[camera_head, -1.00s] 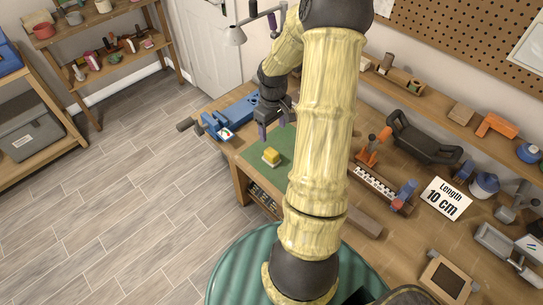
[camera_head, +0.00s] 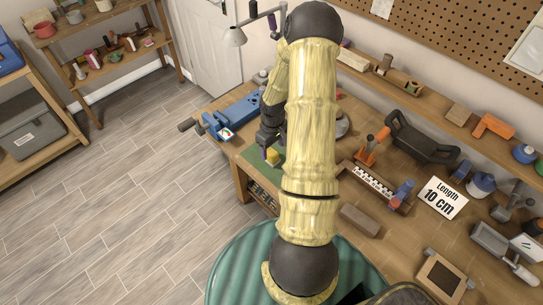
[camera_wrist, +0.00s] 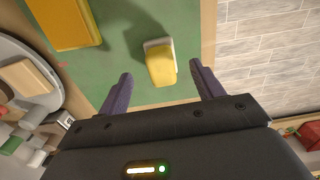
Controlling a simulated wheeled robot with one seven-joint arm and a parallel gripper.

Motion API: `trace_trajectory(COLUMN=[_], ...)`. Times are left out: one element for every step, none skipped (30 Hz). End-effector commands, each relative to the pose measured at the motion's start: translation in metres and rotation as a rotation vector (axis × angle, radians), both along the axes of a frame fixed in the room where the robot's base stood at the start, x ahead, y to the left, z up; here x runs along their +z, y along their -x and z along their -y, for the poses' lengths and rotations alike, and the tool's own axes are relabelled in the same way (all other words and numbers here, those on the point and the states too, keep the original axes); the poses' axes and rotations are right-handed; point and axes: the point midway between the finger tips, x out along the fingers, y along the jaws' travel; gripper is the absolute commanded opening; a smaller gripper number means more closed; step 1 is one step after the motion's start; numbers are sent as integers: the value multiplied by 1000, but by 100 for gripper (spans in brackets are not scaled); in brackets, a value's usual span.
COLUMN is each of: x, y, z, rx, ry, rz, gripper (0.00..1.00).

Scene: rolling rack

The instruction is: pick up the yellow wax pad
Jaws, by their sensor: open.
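The yellow wax pad (camera_wrist: 161,66), a small rounded yellow block with a pale underside, lies on the green mat (camera_wrist: 120,50) in the wrist view. In the head view the pad (camera_head: 272,157) is partly hidden by my gripper (camera_head: 269,149). My gripper (camera_wrist: 161,76) is open and empty. In the wrist view its two purple fingers reach toward the pad, which shows between and just beyond the fingertips. I cannot tell whether the fingers are level with it.
A larger orange-yellow block (camera_wrist: 68,22) lies on the mat near the pad. A round grey tray (camera_wrist: 62,72) with small pieces stands at left in the wrist view. A blue vise (camera_head: 238,110) stands behind the mat. The bench edge is close to the pad.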

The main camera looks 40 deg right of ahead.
Motion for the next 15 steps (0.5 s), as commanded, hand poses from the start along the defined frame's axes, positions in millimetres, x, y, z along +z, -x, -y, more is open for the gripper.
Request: trace_trajectory(x=[-1,-2,-4,-5,-8,-12,-15,-18,-22,-26,-29,-35,-39,-42,-45], y=[0,0,-1,-1,-1,-2,-2,-2,-3,-3,-4,-4,-3,-4,-4], z=[0,0,-1,-1,-1,-2,-2,-2,-2,-3,-3,-3,-2,-2,-3], rx=[0,0,0,0,1,3,2,0,2,3,2,0,1,2,2], ry=[0,-1,-1,-1,-1,-2,-2,-2,-2,-2,-2,-2,-2,-1,-1], rz=[0,-1,-1,-1,-2,-2,-2,-2,-3,-3,-2,-3,-3,-3,-2], gripper=[66,66,66,66,66,66,66,66,66,66,66,66,66,66,66])
